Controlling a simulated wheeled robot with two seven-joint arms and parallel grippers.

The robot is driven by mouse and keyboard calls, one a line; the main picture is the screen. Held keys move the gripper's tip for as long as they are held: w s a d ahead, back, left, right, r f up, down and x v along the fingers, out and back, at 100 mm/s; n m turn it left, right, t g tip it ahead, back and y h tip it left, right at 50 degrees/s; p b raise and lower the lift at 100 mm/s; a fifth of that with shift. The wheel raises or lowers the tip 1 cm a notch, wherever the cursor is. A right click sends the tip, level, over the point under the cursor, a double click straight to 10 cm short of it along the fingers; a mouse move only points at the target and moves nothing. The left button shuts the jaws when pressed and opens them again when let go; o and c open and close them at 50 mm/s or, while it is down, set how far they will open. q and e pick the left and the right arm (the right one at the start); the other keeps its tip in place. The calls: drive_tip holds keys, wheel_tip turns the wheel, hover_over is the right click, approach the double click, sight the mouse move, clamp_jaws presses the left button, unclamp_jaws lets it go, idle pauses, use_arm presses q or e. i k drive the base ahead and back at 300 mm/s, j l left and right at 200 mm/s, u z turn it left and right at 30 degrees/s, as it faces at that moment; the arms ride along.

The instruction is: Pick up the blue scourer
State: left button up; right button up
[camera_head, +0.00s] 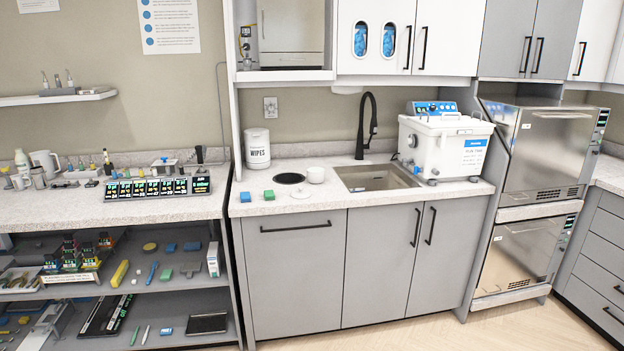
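A small blue block (245,197), which looks like the blue scourer, lies at the left front of the sink counter (330,194). A similar green block (269,195) lies just to its right, slightly apart. More small blue pieces lie on the shelf under the left bench, one (170,247) and another (192,246) beside it; they are too small to identify surely. Neither of my grippers shows in the head view.
A round dark opening (291,178), a white cup (315,175) and a small white disc (300,193) are right of the blocks. The wipes tub (257,149) stands behind. The sink (376,178) and a white bath unit (445,146) are farther right. Cabinets front the counter.

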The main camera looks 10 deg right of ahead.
sight(244, 196)
drive_tip(key=i+l, duration=0.35)
drive_tip(key=i, duration=0.25)
drive_tip(key=i+l, duration=0.3)
drive_tip(key=i, duration=0.35)
drive_tip(key=i+l+u, duration=0.1)
drive_tip(key=i+l, duration=0.25)
drive_tip(key=i, duration=0.25)
drive_tip(key=i+l, duration=0.4)
drive_tip(key=i, duration=0.2)
drive_tip(key=i+l, duration=0.35)
drive_tip(key=i, duration=0.25)
drive_tip(key=u, duration=0.05)
